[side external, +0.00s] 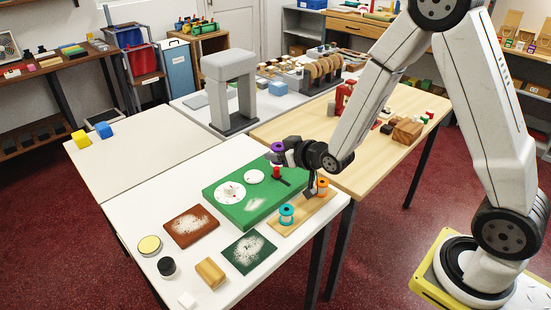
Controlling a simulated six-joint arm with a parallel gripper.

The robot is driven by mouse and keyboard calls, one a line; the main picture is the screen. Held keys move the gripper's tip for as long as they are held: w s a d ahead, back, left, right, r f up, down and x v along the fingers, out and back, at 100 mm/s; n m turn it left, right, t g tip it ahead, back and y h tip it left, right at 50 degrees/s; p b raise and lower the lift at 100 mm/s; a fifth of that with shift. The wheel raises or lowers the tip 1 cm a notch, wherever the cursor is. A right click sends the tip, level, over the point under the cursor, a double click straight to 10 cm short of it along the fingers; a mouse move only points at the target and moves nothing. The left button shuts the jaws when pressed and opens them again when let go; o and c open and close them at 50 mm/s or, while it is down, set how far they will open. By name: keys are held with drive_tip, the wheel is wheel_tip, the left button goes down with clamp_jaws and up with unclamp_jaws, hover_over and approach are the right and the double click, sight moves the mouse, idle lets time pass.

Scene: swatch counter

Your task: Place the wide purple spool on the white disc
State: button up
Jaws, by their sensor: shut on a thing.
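My gripper (279,156) is above the right part of the green block (236,216), reaching in from the right. It is shut on the purple spool (278,147), which shows at the jaw tips, partly hidden by them. The spool is held above the block, apart from the discs. Two white discs lie on the block's top: a larger one (221,197) with a small red mark or part near its middle, and a smaller one (254,176) to its right. A red piece (276,173) stands beneath my gripper, near a black shape on the block.
A wooden strip (303,211) in front holds a teal spool (287,213) and an orange spool (322,186). A brown panel (190,225) and a dark green panel (249,252) lie on the white table. A grey arch (229,90) stands behind.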

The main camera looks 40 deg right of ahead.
drive_tip(key=shift+a+r, duration=0.15)
drive_tip(key=shift+a, duration=0.1)
drive_tip(key=shift+w, duration=0.1)
drive_tip(key=shift+d, duration=0.15)
drive_tip(key=shift+s+d+f+n+y, duration=0.2)
drive_tip(key=shift+d+f+y, duration=0.05)
drive_tip(key=shift+d+f, duration=0.15)
drive_tip(key=shift+s+d+f+n+y, duration=0.15)
drive_tip(key=shift+d+f+n+y, duration=0.1)
drive_tip(key=shift+d, duration=0.1)
drive_tip(key=s+d+f+n+g+y, duration=0.1)
drive_tip(key=s+d+f+n+y, duration=0.1)
drive_tip(key=s+f+n+y, duration=0.2)
drive_tip(key=shift+s+d+g+y, duration=0.3)
drive_tip(key=shift+s+d, duration=0.05)
drive_tip(key=shift+s, duration=0.55)
drive_tip(key=shift+f, duration=0.1)
drive_tip(key=shift+f, duration=2.8)
